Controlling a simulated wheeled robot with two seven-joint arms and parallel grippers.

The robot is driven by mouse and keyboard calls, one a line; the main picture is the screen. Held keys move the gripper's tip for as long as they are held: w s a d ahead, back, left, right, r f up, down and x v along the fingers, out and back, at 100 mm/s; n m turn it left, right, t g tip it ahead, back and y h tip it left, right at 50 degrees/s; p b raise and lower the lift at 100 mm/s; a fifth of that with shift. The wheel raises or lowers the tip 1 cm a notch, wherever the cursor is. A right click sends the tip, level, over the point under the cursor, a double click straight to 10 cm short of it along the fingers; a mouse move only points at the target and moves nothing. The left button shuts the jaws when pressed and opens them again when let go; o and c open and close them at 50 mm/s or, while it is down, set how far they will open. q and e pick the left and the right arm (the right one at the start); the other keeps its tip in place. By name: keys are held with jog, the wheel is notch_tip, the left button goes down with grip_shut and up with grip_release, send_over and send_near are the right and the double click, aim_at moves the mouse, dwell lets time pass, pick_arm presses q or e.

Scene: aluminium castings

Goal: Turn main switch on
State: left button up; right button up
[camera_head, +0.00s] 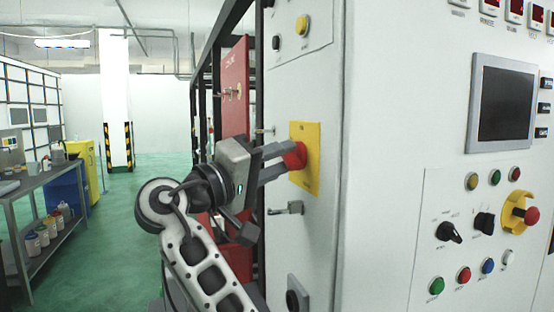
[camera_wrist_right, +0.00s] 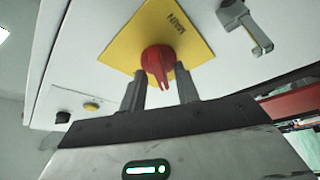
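The main switch is a red rotary knob (camera_head: 297,156) on a yellow plate (camera_head: 304,183) on the side of the grey cabinet. In the right wrist view the red knob (camera_wrist_right: 157,60) has a narrow grip ridge, and the yellow plate (camera_wrist_right: 128,48) reads "MAIN". My right gripper (camera_head: 281,160) points at the knob. In the wrist view my right gripper (camera_wrist_right: 160,82) is open, one finger on each side of the knob. The left finger looks close to it; a gap shows on the right. Contact cannot be told. My left gripper is not in view.
A cabinet handle (camera_head: 286,208) sits just below the plate, and a yellow button (camera_head: 302,25) is above. The cabinet's front panel (camera_head: 440,185) at right carries several buttons and a screen (camera_head: 503,103). A workbench (camera_head: 35,185) stands far left, with open green floor between.

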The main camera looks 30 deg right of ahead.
grip_shut()
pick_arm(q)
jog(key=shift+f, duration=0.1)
